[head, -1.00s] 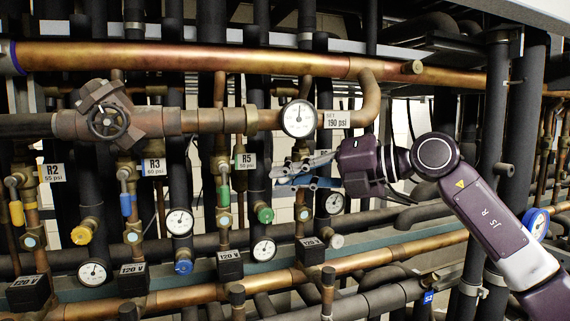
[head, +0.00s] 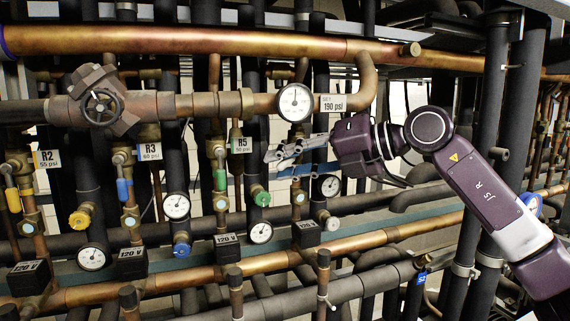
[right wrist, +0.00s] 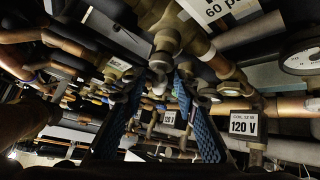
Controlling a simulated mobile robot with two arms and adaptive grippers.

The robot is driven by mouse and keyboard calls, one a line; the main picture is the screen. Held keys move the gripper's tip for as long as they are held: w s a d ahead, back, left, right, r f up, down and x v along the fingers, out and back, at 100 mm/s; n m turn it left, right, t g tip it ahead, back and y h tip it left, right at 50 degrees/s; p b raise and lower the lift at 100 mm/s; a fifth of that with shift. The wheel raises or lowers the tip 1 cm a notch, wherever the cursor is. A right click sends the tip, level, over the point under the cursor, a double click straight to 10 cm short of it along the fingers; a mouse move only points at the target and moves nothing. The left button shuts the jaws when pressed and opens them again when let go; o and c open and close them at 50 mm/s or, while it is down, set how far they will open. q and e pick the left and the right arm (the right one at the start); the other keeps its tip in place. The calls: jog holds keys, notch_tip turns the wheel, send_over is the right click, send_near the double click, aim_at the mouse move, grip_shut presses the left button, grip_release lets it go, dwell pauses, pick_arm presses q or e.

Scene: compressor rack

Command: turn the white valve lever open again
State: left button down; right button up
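My right gripper (head: 272,155) is in front of the pipe column below the upper gauge, to the right of the R5 tag. In the right wrist view its two blue-padded fingers (right wrist: 160,82) stand apart, with brass valve parts (right wrist: 163,45) beyond and between their tips. I cannot clearly pick out a white lever; the gripper covers part of this column. A brass fitting (head: 298,196) with a pale round face shows just below the fingers. Contact between fingers and valve cannot be told. My left gripper is not in view.
Levers in yellow (head: 13,199), blue (head: 122,190) and green (head: 220,178) hang on neighbouring columns to the left. A gauge (head: 295,103) sits above my gripper, a smaller gauge (head: 330,186) at its lower right. Pipes crowd the area closely.

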jog(key=v, duration=1.2)
jog(key=shift+a, duration=0.1)
